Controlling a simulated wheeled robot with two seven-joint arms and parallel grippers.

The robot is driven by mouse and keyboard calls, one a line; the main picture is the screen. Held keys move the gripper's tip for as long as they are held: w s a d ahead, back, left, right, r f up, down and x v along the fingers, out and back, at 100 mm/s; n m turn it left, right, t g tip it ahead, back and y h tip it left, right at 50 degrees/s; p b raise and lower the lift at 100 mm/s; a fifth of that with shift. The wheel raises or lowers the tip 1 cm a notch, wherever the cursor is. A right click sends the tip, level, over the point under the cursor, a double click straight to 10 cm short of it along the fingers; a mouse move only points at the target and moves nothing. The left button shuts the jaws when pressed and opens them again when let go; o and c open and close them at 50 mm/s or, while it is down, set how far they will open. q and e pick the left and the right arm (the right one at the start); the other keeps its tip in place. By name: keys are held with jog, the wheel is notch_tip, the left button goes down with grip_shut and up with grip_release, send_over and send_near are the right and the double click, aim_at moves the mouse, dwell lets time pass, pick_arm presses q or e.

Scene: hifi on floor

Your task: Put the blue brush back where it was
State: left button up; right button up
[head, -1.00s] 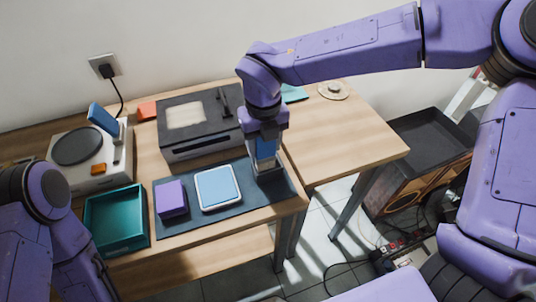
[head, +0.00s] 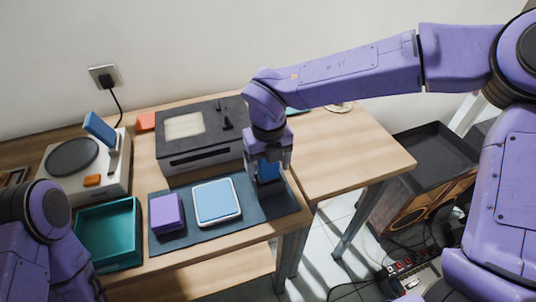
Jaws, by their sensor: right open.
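A blue block (head: 268,168), which looks like the blue brush, stands upright at the right end of the dark mat (head: 255,209). A dark base or holder shows at its foot; I cannot tell if the two are separate. My right gripper (head: 268,170) points down from above, open, with its fingers around the blue block's upper part. The gripper hides much of the block, and I cannot see whether the fingers touch it. Part of my left arm shows at the lower left, but its gripper is out of view.
On the mat are a purple block (head: 166,212) and a white-rimmed blue pad (head: 216,202). A teal tray (head: 138,240) and a turntable (head: 105,183) with a tilted blue piece (head: 99,127) stand left. A grey deck (head: 200,150) stands behind. The table's right part is clear.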

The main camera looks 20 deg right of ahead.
notch_tip(320, 180, up, 12)
jog(key=shift+s+r, duration=0.1)
jog(key=shift+s, duration=0.05)
dwell(0.3)
